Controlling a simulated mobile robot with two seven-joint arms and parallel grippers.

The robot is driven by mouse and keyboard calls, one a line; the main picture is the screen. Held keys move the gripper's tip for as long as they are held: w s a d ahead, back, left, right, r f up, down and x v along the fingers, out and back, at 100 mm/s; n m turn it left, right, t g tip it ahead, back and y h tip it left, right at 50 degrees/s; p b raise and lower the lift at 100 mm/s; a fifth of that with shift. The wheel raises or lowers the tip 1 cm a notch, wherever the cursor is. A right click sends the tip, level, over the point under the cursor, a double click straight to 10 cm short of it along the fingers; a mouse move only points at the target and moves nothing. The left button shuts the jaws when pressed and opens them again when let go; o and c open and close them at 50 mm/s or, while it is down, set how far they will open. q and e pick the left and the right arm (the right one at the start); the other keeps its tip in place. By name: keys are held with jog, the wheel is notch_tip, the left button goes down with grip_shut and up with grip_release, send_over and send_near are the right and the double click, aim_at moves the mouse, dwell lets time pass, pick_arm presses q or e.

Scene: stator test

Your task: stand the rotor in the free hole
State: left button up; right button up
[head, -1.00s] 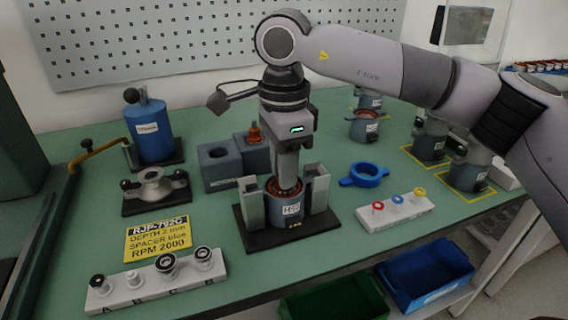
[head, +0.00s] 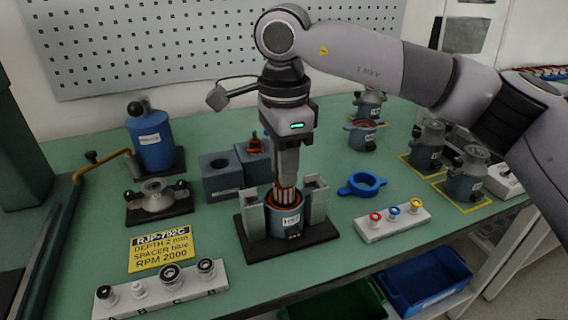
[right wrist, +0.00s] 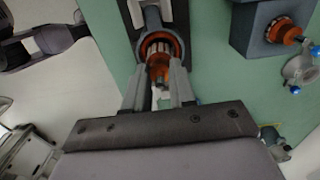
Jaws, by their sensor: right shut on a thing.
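My right gripper (head: 286,178) is shut on the rotor (head: 284,194), a ridged cylinder with copper-coloured windings. It holds the rotor upright over the stator (head: 285,219), a blue-grey housing with a copper-wound bore. The rotor's lower end seems still inside the bore. In the right wrist view the rotor (right wrist: 158,71) sits between the two fingers, with the stator's orange winding ring (right wrist: 161,43) around its far end. A grey block (head: 223,185) behind left has an empty round hole on top. A copper-topped part (head: 256,143) stands in the neighbouring block (head: 247,165). My left gripper is out of view.
Grey clamp jaws (head: 315,200) flank the stator on a black base. A blue ring (head: 362,184) and a white spacer strip (head: 393,223) lie to the right. A bearing strip (head: 160,291) and yellow sign (head: 160,248) lie front left. A blue cylinder (head: 153,140) stands back left.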

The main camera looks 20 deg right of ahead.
notch_tip(320, 180, up, 2)
jog(key=shift+p, duration=0.6)
jog(key=shift+r+p, duration=0.55)
jog(key=shift+r, duration=0.2)
jog(key=shift+r+p, duration=0.7)
jog(key=shift+r, duration=0.25)
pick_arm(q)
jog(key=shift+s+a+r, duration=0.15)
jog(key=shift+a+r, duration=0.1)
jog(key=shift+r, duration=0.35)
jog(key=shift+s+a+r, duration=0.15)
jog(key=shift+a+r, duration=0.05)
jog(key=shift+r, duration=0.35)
